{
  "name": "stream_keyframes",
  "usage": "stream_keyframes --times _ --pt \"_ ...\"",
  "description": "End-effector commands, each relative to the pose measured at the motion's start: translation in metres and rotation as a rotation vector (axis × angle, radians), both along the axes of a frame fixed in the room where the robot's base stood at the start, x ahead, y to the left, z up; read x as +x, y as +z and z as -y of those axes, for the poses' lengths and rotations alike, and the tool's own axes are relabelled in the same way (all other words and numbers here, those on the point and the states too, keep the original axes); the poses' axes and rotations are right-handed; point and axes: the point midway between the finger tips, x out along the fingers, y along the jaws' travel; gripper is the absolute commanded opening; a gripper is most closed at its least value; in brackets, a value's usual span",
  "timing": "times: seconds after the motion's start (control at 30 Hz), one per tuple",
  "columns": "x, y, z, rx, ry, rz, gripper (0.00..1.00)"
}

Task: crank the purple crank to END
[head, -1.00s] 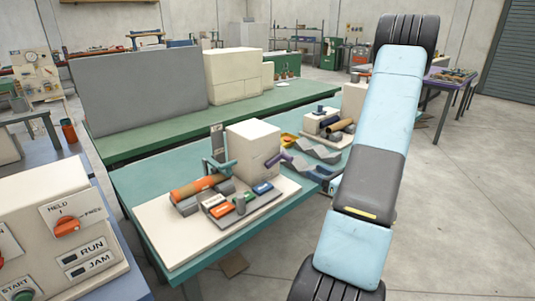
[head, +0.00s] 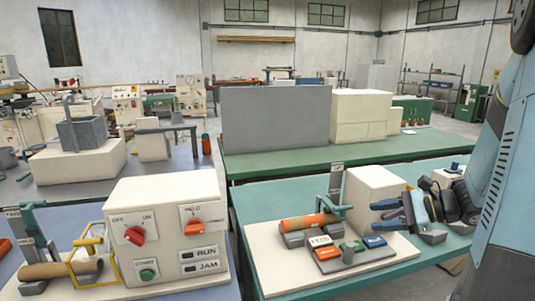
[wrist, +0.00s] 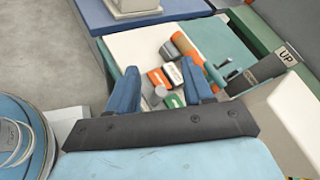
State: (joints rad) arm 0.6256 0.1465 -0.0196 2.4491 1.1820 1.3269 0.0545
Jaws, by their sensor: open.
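My gripper and arm hide most of the crank. In the wrist view the open fingers (wrist: 160,72) point toward the board with coloured blocks, and no purple shows there. I cannot read an END mark.
An orange roller (head: 308,222) and several labelled blocks (head: 328,252) sit on the cream board (head: 290,277) left of the crank. An upright lever post (head: 336,188) stands behind them. A control box (head: 165,230) stands on the blue bench at the left.

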Motion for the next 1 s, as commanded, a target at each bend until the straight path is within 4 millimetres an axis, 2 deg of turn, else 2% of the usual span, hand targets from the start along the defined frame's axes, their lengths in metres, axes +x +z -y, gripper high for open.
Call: stream_keyframes --times 0.03,0.2,0.4,0.63,1.0 --pt "-0.008 0.007 -0.013 -0.058 0.061 0.018 0.51" --pt "-0.036 0.020 -0.042 -0.251 0.252 0.072 0.51" --pt "-0.068 0.034 -0.064 -0.488 0.457 0.157 0.51" --pt "-0.101 0.052 -0.073 -0.769 0.666 0.286 0.51" --pt "-0.137 0.093 -0.068 -1.233 0.920 0.553 0.51"
